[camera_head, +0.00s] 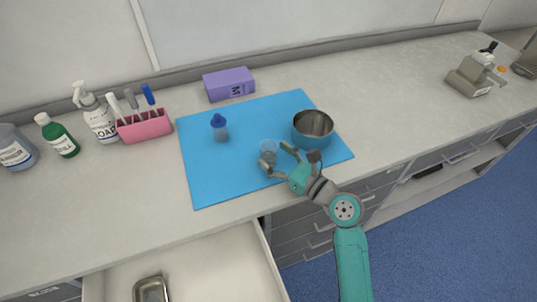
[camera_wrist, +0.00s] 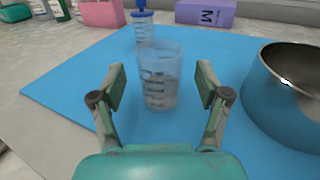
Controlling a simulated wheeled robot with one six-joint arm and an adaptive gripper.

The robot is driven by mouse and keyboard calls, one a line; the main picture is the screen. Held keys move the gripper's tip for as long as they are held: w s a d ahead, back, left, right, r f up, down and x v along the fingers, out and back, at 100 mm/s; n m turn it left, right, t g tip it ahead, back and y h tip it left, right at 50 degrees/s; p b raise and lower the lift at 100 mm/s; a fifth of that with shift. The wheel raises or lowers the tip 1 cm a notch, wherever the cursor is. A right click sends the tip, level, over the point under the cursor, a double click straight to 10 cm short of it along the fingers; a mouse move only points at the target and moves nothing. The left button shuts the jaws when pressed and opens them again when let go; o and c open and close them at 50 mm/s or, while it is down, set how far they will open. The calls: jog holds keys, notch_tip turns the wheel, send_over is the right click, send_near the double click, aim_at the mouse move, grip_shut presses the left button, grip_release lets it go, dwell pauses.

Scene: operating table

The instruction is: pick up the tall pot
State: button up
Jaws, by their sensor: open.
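A round metal pot (camera_head: 313,129) with a shiny steel inside and bluish outer wall stands upright on the blue mat (camera_head: 205,180), near its right side. In the wrist view the pot (camera_wrist: 288,95) is at the right, cut off by the picture edge. My gripper (camera_head: 278,156) is open at the mat's front edge, left of and nearer than the pot. In the wrist view a clear graduated beaker (camera_wrist: 160,75) shows between the two open fingers (camera_wrist: 161,85); it stands upright, and I see no finger touching it. The beaker also shows in the head view (camera_head: 268,147).
A blue-capped bottle (camera_head: 220,128) stands on the mat behind the beaker. A purple box (camera_head: 229,84), a pink holder with pens (camera_head: 145,126), a soap bottle (camera_head: 99,118) and a green bottle (camera_head: 58,136) stand behind and left. An open drawer (camera_head: 205,270) juts out at front left.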

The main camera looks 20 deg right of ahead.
jog(key=shift+x, duration=0.95)
jog(key=c, duration=1.2)
jog(key=shift+c, duration=0.2)
jog(key=shift+r, duration=0.2)
jog(key=shift+r, duration=4.2)
jog(key=d+f, duration=0.1)
jog(key=d, duration=2.2)
jog(key=shift+w, duration=0.25)
